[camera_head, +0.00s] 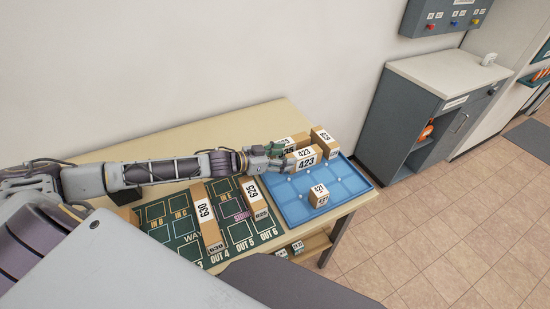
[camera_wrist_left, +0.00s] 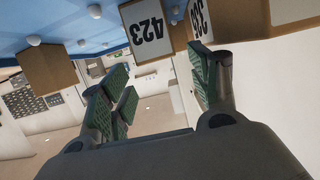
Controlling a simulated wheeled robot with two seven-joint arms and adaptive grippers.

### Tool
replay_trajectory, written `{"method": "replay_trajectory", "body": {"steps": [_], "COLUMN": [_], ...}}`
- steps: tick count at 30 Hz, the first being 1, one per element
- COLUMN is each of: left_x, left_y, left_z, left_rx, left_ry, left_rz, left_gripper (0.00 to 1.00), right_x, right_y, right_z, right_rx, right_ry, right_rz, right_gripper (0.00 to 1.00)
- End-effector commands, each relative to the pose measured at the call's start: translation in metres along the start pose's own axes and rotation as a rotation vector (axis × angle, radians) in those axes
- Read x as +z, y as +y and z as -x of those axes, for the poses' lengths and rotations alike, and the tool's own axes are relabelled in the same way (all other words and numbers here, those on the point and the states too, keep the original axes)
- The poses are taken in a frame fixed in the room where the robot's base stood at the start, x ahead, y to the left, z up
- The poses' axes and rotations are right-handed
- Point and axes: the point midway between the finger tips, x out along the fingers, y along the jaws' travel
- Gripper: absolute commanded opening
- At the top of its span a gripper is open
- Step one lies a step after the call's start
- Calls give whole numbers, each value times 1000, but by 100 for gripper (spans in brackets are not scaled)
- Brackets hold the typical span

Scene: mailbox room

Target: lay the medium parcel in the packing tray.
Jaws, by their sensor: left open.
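The blue packing tray (camera_head: 345,178) lies at the right end of the table. A brown parcel labelled 423 (camera_head: 306,157) stands at the tray's back left part; it looks mid-sized among the parcels. A small cube parcel labelled 421 (camera_head: 319,195) sits in the tray's front part. My left gripper (camera_head: 284,151) is open beside the 423 parcel. In the left wrist view, which looks upside down, the open fingers (camera_wrist_left: 160,64) have the 423 parcel (camera_wrist_left: 146,30) just beyond them. I cannot tell whether they touch it. My right gripper is not in view.
More parcels stand behind the tray, one at the back right (camera_head: 324,139). Long parcels 630 (camera_head: 206,222) and 626 (camera_head: 253,198) lie on the green mat (camera_head: 183,222). A grey cabinet (camera_head: 400,120) stands to the right. The tray's right part is clear.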

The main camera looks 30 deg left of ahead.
Motion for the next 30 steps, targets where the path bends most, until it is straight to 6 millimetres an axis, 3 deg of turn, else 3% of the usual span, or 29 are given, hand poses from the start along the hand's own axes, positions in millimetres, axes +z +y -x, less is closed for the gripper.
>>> {"method": "replay_trajectory", "body": {"steps": [11,30], "left_x": [1,1], "left_y": [0,0], "left_z": [13,30], "left_rx": [-1,0], "left_ry": [0,-1], "left_rz": [3,1], "left_gripper": [61,61], "right_x": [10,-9], "right_y": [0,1], "right_z": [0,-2], "right_rx": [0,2], "right_ry": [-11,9], "right_rz": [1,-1], "right_gripper": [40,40]}}
